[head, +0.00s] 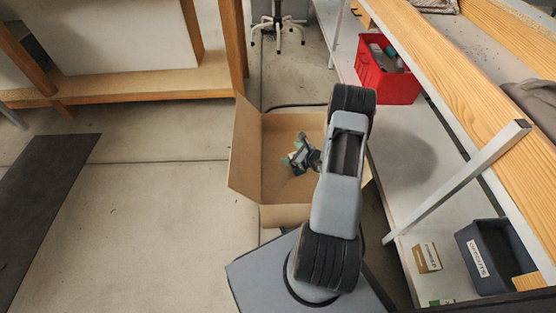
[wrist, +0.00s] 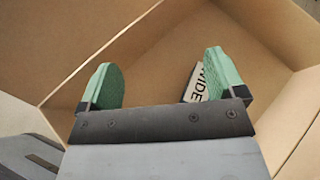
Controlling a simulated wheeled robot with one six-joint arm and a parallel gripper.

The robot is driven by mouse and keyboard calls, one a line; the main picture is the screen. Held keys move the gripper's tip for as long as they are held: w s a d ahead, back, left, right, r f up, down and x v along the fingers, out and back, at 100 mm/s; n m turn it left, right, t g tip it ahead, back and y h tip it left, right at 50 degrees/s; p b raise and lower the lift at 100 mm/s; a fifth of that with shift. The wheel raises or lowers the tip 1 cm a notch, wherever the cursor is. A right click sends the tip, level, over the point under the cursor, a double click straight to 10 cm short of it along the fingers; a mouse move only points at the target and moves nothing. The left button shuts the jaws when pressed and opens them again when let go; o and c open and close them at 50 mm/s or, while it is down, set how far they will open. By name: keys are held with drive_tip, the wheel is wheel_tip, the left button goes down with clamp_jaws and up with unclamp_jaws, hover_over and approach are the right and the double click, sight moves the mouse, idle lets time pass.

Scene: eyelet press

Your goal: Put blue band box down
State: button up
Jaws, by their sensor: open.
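My gripper (head: 299,158) hangs inside a large open cardboard carton (head: 285,215) in the head view. In the wrist view my gripper (wrist: 159,82) is open, its two green-padded fingers apart with nothing held between them. A white label reading "WIDE" (wrist: 199,82) shows beside and partly behind the right finger, inside the carton. The thing that bears it is mostly hidden by the finger and the gripper body. No blue band shows on it, so I cannot tell whether it is the blue band box.
A red bin (head: 385,85) with things in it stands on the lower shelf at right. A dark grey labelled bin (head: 485,265) and a small brown box (head: 427,258) sit nearer on that shelf. A dark mat (head: 45,205) lies left; the floor between is clear.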

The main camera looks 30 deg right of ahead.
drive_tip(key=s+a+r+n+g+y, duration=0.2)
drive_tip(key=a+r+n+g, duration=0.2)
drive_tip(key=a+r+n, duration=0.45)
drive_tip(key=s+a+r+n+g+y, duration=0.2)
drive_tip(key=a+r+n+g+y, duration=0.15)
drive_tip(key=a+r+n, duration=0.5)
drive_tip(key=s+a+r+n+g+h, duration=0.2)
drive_tip(key=s+r+n+h, duration=0.8)
drive_tip(key=s+r+n, duration=0.2)
drive_tip(key=shift+s+a+n, duration=0.2)
drive_tip(key=shift+s+n, duration=0.3)
drive_tip(key=shift+s, duration=0.7)
drive_tip(key=shift+r, duration=0.15)
drive_tip(key=w+a+r+m+t+y+p, duration=0.1)
drive_tip(key=w+a+r+p, duration=0.15)
drive_tip(key=r+p, duration=1.15)
drive_tip(key=w+a+r+t+y+p, duration=0.1)
drive_tip(key=a+r+p, duration=0.2)
drive_tip(key=r+p, duration=1.15)
drive_tip(key=s+d+r+h+p, duration=0.1)
drive_tip(key=s+d+r+p, duration=0.1)
drive_tip(key=r+p, duration=0.1)
drive_tip(key=s+d+r+n+g+h+p, duration=0.1)
drive_tip(key=d+r+p, duration=0.2)
drive_tip(key=r, duration=0.1)
drive_tip(key=shift+s+r, duration=0.3)
drive_tip(key=shift+s, duration=0.1)
